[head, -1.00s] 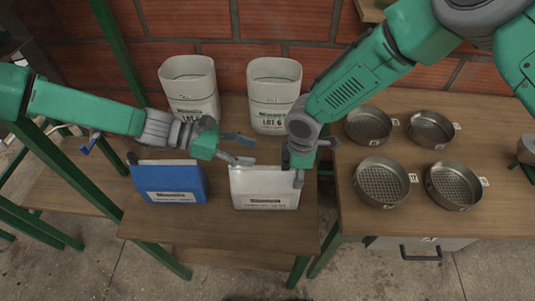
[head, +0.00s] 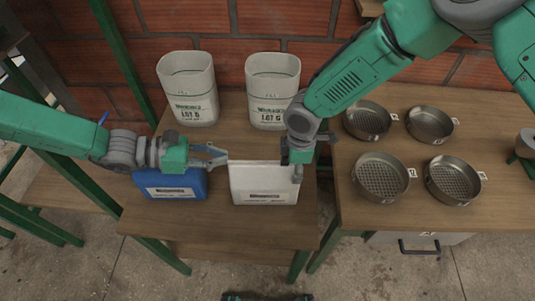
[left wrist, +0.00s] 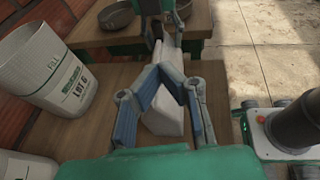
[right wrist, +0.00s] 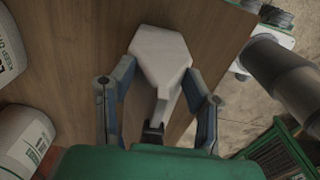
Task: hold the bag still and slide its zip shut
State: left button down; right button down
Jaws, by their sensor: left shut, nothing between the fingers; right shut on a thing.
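The white bag (head: 263,185) stands upright near the front of the wooden table, its label facing forward. My right gripper (head: 296,174) is shut on its top right corner; in the right wrist view the bag (right wrist: 160,50) lies between the fingers. My left gripper (head: 224,155) is shut and empty at the bag's top left corner. In the left wrist view its fingers converge over the near end of the bag (left wrist: 163,120), and my right gripper (left wrist: 166,14) is at the far end. The zip and its slider are too small to make out.
A blue bag (head: 170,186) stands to the left, under my left gripper. Two white lot containers (head: 188,90) (head: 272,90) stand behind, near the brick wall. Several round sieves (head: 380,178) sit on the right table. The table's front strip is clear.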

aim_at(283, 159)
jog(key=shift+s+f, duration=0.2)
jog(key=shift+s, duration=0.05)
pick_arm(q)
jog(key=shift+n+t, duration=0.4)
jog(key=shift+t, duration=0.1)
jog(key=x, duration=1.1)
jog(key=shift+s+d+f, duration=0.15)
jog(key=shift+s+d, duration=0.05)
jog(key=shift+d, duration=0.15)
jog(key=shift+w+d, duration=0.15)
jog(key=shift+d, duration=0.45)
jog(key=shift+d, duration=1.5)
jog(key=shift+a, duration=0.15)
